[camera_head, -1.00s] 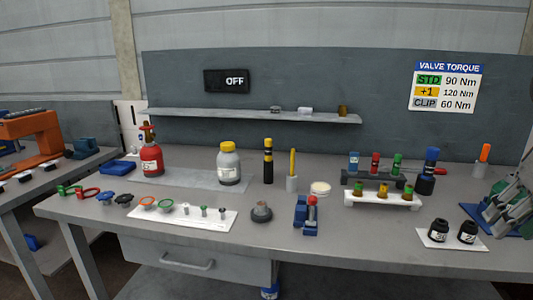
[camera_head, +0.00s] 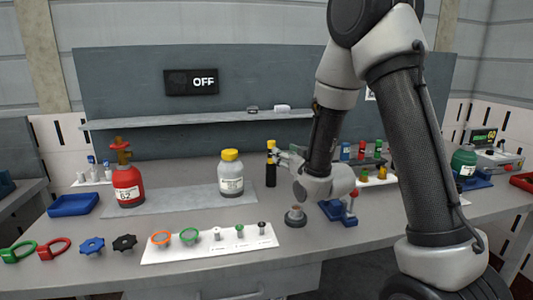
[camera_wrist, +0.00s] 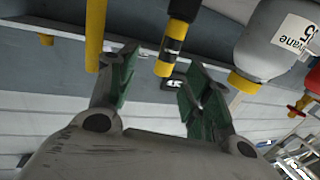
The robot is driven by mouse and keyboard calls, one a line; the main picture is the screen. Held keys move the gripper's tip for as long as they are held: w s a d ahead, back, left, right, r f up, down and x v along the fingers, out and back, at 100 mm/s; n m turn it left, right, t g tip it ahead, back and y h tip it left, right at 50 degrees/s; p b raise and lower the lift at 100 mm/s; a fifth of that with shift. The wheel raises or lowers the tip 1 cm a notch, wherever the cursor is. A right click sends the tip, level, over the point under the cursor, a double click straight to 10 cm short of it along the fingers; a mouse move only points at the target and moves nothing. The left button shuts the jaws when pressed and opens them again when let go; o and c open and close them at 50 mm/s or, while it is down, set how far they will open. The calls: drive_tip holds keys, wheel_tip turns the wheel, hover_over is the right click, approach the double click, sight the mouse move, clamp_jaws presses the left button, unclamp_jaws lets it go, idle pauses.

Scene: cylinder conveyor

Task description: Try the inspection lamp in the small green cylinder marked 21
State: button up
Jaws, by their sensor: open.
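A black and yellow rod-shaped thing, perhaps the inspection lamp (camera_head: 271,172), stands upright on the bench; I cannot confirm what it is. In the wrist view it shows upside down (camera_wrist: 178,32), its yellow-banded end between my fingers. My gripper (camera_wrist: 157,62) is open, with a finger on each side and visible gaps. In the head view my gripper (camera_head: 281,156) is at its upper part, partly hidden. A green cylinder (camera_head: 463,163) stands at the right; its number is too small to read.
A grey cylinder with a yellow cap (camera_head: 231,176) and a red cylinder (camera_head: 128,187) stand left of my gripper. A yellow stick (camera_wrist: 95,35) is close to one finger. A wall display (camera_head: 191,82) reads OFF. A shelf (camera_head: 180,121) runs behind.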

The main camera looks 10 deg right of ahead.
sight(271, 150)
drive_tip(key=shift+t, duration=0.3)
drive_tip(key=x, duration=0.5)
drive_tip(key=a+f+x, duration=0.1)
drive_tip(key=x, duration=0.1)
drive_tip(key=shift+a+f, duration=0.1)
drive_tip(key=shift+a, duration=0.1)
drive_tip(key=shift+w+a, duration=0.1)
drive_tip(key=shift+w, duration=0.55)
clamp_jaws()
